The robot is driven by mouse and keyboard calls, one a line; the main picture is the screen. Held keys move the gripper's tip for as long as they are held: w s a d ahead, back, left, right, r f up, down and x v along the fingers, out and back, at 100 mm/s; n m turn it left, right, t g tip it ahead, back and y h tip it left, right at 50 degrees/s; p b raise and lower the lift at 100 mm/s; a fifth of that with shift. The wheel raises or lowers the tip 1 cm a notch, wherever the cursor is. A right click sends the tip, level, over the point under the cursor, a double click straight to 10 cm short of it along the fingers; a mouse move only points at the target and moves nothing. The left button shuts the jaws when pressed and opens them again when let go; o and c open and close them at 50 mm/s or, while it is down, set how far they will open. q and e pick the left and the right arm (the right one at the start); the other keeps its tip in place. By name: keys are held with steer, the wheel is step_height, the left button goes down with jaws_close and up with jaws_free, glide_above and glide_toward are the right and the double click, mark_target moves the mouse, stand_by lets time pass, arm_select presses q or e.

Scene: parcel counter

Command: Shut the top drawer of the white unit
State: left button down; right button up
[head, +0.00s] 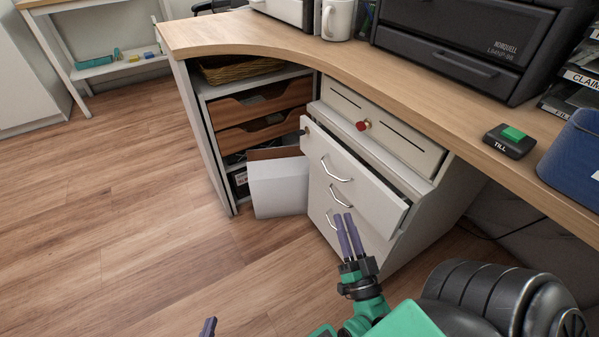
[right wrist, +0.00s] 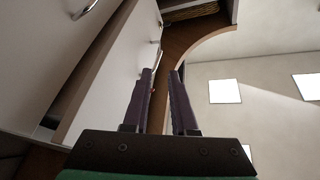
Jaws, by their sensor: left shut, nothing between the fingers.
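The white unit (head: 413,234) stands under the counter. Its top drawer (head: 352,178) is pulled out, with a gap behind its front panel and a metal bar handle (head: 336,171) on it. The lower drawers look closed. My right gripper (head: 343,215) is in front of the unit, near the lower handles, with a narrow gap between its fingers and nothing in it. In the right wrist view the fingers (right wrist: 160,72) are apart, beside a white drawer front (right wrist: 112,75). I cannot tell if they touch it. Only a fingertip of my left gripper (head: 208,327) shows at the bottom edge.
Left of the unit are open shelves with wooden trays (head: 262,115) and a white panel (head: 278,188). The wooden floor (head: 130,220) to the left is clear.

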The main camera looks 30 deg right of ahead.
mark_target(328, 171)
steer(key=b+x, duration=0.1)
steer(key=x, duration=1.3)
steer(key=shift+w+d+b, duration=0.1)
steer(key=shift+b, duration=0.25)
jaws_close()
steer(key=shift+f, duration=0.1)
stand_by(0.3)
